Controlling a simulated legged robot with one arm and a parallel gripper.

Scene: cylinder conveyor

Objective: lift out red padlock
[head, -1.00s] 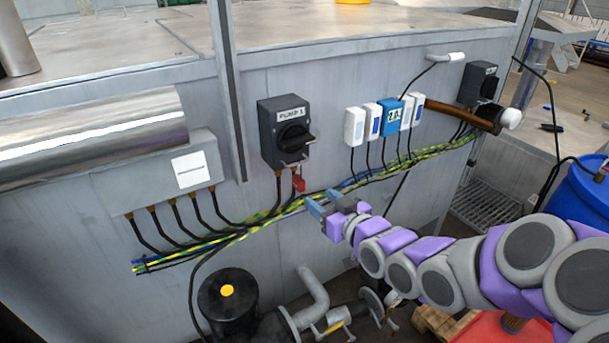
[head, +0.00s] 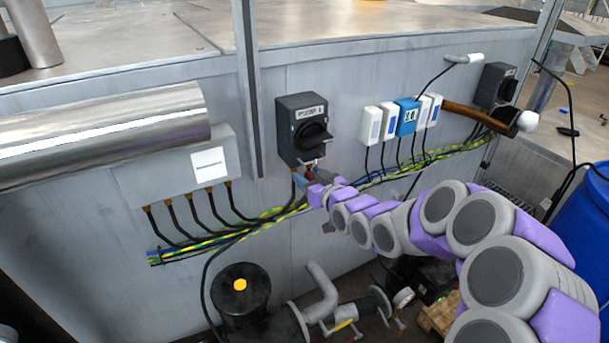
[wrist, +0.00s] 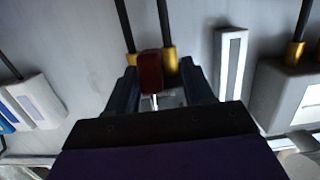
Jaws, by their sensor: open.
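The red padlock (head: 309,174) hangs by its shackle at the lower edge of the dark grey pump switch box (head: 303,130). It is mostly hidden by my gripper in the head view. In the wrist view the padlock (wrist: 150,72) shows dark red, with a thin bright shackle below it in the picture. My gripper (wrist: 158,68) is open, one finger on each side of the padlock. The left finger is close to the padlock and a wider gap shows on the right. I cannot tell whether either finger touches it. In the head view my gripper (head: 309,178) is just below the switch box.
Black cables and a yellow-green cable bundle (head: 215,243) run beneath the box. Two cables with brass glands (wrist: 170,58) pass close to my fingers. White and blue modules (head: 405,117) are on the wall to the right. A black pump (head: 240,300) stands below.

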